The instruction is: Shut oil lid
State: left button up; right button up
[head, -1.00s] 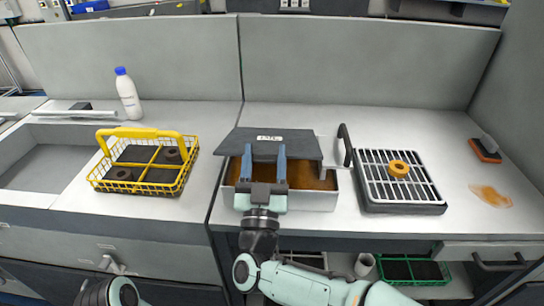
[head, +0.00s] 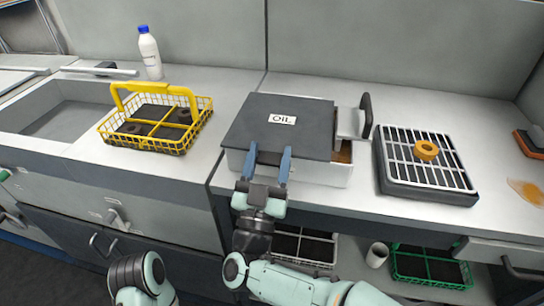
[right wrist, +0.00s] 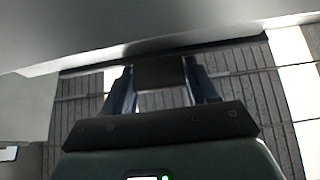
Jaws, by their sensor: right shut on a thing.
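The dark grey oil lid (head: 255,125), with a white OIL label (head: 282,119), lies nearly flat over the light metal oil box (head: 325,175). A strip of brown oil (head: 344,152) shows at the box's right end. My right gripper (head: 268,160) is at the lid's front edge, with its blue fingers pointing up. In the right wrist view, a dark block (right wrist: 160,73), apparently the lid's front tab, sits between the fingers. Whether the lid touches the rim all round cannot be seen. My left gripper is not in view.
A metal piece with a dark handle (head: 366,115) stands at the box's right end. To the right is a grill rack (head: 405,150) with an orange ring (head: 426,150). A yellow basket (head: 155,140) and a white bottle (head: 150,55) stand to the left.

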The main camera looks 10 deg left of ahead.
jog(key=shift+w+a+f, duration=0.1)
jog(key=shift+f, duration=0.6)
jog(key=o, duration=1.4)
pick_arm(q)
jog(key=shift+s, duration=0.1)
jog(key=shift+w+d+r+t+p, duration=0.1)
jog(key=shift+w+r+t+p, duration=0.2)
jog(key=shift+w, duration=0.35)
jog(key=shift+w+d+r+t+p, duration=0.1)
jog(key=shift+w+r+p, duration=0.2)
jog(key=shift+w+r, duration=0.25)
pick_arm(e)
jog(key=v, duration=0.9)
jog(key=r+v, duration=0.1)
jog(key=v, duration=0.3)
jog(key=shift+s, duration=0.55)
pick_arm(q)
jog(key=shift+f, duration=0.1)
